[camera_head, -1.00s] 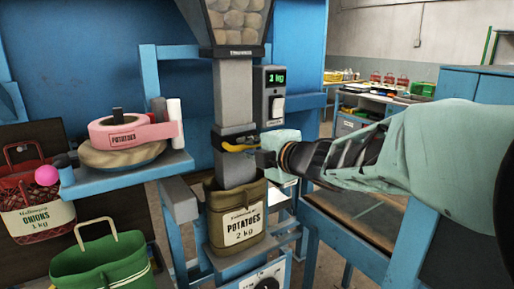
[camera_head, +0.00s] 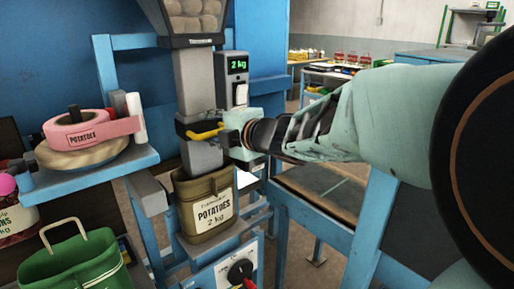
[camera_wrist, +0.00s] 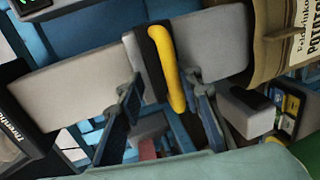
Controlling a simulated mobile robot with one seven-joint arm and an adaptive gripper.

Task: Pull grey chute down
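The grey chute (camera_head: 195,85) runs down from a hopper (camera_head: 188,18) in the head view. Its lower sleeve (camera_head: 203,158) has a black band and a yellow handle (camera_head: 206,133). The sleeve's lower end is at the mouth of an olive potato sack (camera_head: 208,205). My gripper (camera_head: 226,130) is just right of the handle. In the wrist view, my gripper's fingers (camera_wrist: 163,100) are spread apart, with the lower end of the yellow handle (camera_wrist: 167,60) between them, nearer the right finger. I cannot tell whether they touch it.
A weight display (camera_head: 237,66) reads 2 kg. A blue shelf (camera_head: 100,172) at left holds a pink label roll (camera_head: 85,133). A green bag (camera_head: 75,260) stands below. A dial (camera_head: 240,271) sits under the sack. A blue-framed table (camera_head: 320,215) is at right.

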